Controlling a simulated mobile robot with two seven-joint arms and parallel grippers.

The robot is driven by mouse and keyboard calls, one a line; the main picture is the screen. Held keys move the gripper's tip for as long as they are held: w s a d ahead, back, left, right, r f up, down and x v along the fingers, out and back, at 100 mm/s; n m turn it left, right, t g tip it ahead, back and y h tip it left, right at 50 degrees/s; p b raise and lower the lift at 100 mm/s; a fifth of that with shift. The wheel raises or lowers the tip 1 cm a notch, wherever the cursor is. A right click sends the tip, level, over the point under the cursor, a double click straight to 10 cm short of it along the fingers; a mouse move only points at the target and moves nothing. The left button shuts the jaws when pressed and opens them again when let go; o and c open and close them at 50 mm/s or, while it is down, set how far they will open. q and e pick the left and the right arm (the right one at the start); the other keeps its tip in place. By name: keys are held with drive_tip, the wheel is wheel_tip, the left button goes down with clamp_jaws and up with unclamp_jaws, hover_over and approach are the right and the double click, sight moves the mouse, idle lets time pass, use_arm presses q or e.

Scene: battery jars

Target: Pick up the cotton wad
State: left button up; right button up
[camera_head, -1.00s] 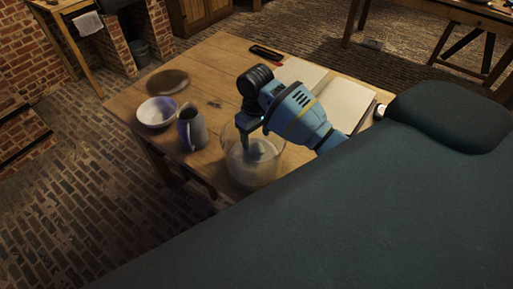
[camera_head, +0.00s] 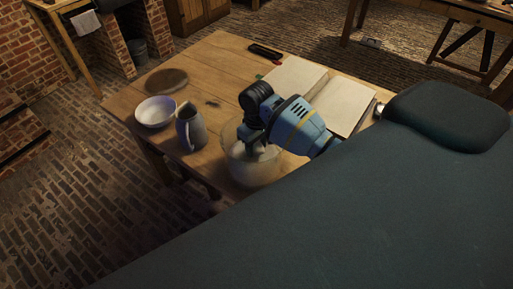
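A wide clear glass jar (camera_head: 252,175) stands near the front edge of the wooden table. Something pale shows dimly inside it; I cannot make out whether this is the cotton wad. My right gripper (camera_head: 254,146) points down into the jar's mouth, with its wrist above the rim. Its fingertips are small and dark behind the glass, so I cannot tell whether they are open or hold anything. My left gripper is not in view.
A grey jug (camera_head: 191,130) stands close left of the jar, with a white bowl (camera_head: 155,111) beyond it. A dark round patch (camera_head: 166,80) lies farther back. An open book (camera_head: 343,105) lies behind my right arm, and a dark oblong item (camera_head: 265,52) at the far edge.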

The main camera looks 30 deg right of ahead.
sight(257, 145)
drive_tip(key=c, duration=0.5)
drive_tip(key=shift+r, duration=0.1)
wheel_tip(257, 145, up, 10)
drive_tip(key=shift+f+p, duration=0.1)
drive_tip(key=shift+p, duration=0.3)
